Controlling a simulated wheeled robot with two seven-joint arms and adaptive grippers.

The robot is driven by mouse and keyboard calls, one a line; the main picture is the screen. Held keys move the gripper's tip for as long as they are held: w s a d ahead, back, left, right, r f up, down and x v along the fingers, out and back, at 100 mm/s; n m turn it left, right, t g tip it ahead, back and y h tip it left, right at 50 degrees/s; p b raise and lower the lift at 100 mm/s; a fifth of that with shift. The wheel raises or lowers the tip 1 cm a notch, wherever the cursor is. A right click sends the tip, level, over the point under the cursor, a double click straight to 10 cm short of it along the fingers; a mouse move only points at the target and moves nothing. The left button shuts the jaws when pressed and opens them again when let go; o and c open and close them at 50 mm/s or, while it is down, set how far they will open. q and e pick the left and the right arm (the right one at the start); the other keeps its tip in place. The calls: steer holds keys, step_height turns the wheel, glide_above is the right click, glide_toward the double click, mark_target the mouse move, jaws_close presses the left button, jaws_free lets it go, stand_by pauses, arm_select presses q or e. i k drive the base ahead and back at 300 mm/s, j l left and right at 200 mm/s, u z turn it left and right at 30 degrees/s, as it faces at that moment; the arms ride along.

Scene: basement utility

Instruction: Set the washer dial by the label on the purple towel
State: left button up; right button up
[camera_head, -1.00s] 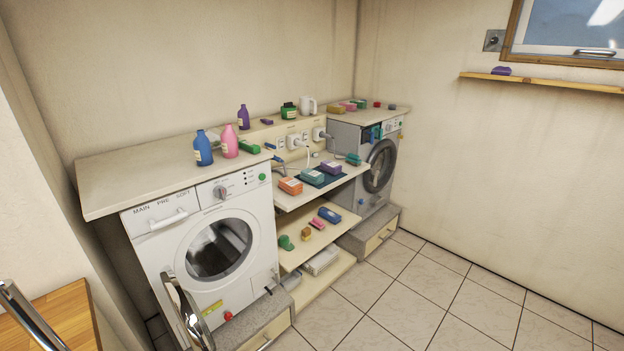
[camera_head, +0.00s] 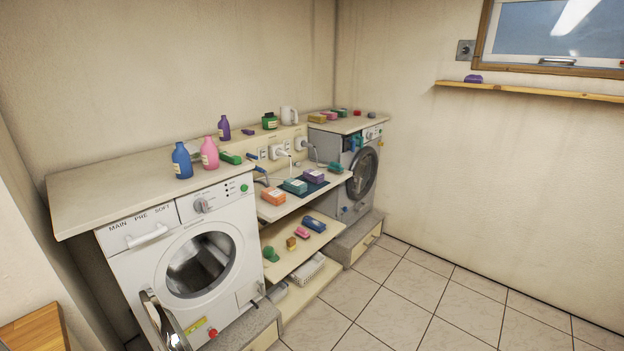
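A folded purple towel (camera_head: 313,176) with a pale label lies on the upper shelf between two washers; the label's print is too small to read. The white washer (camera_head: 150,260) stands front left, its round door (camera_head: 165,325) open. Its dial (camera_head: 203,205) sits on the panel at upper right of its front; the setting cannot be read. A grey washer (camera_head: 350,190) stands at the back right with its door shut. Neither of my grippers is in view.
An orange towel (camera_head: 272,197) and a teal towel (camera_head: 294,186) lie beside the purple one. Blue (camera_head: 182,161) and pink (camera_head: 209,153) bottles stand on the white washer's worktop (camera_head: 110,190). The tiled floor (camera_head: 420,290) at right is clear.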

mark_target(200, 204)
steer(key=i+l, duration=0.7)
steer(key=i, duration=0.2)
steer(key=i+j, duration=0.1)
steer(key=i, duration=0.35)
